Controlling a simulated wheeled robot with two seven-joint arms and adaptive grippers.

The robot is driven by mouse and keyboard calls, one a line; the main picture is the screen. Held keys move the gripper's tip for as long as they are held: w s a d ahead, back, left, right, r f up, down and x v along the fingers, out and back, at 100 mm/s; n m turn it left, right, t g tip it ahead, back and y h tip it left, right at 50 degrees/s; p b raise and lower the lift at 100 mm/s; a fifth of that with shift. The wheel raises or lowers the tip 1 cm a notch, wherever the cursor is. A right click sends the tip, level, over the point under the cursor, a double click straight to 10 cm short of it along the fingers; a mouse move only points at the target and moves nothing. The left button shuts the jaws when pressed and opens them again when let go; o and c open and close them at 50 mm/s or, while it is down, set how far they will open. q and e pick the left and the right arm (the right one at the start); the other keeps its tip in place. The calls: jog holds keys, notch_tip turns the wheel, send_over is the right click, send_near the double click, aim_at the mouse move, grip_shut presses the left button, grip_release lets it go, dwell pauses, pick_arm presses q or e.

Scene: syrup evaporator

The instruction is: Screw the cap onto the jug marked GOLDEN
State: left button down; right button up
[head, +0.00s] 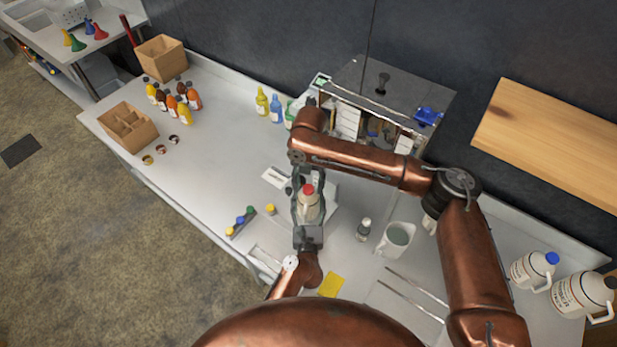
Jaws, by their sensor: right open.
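A small pale jug (308,210) stands on the bench in the middle of the head view, and a red cap (309,190) sits at its mouth. I cannot read its label or tell whether the cap is tight. My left gripper (308,218) comes from below, its fingers on both sides of the jug, seemingly closed on its body. My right arm reaches over from the right. My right gripper (300,178) is open close to the cap, partly hidden under its own forearm.
A metal evaporator (372,82) stands behind. A white pitcher (397,238), a small bottle (363,230) and a yellow cloth (331,285) lie to the right and front. Large jugs, one blue-capped (533,271), stand far right. Bottles and cardboard boxes (128,128) occupy the left.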

jog(key=shift+f, duration=0.35)
grip_shut()
jog(key=m, duration=0.4)
jog(key=shift+m, duration=0.4)
jog(key=m, duration=0.4)
jog(key=shift+m, duration=0.4)
jog(key=shift+o, duration=0.3)
grip_release()
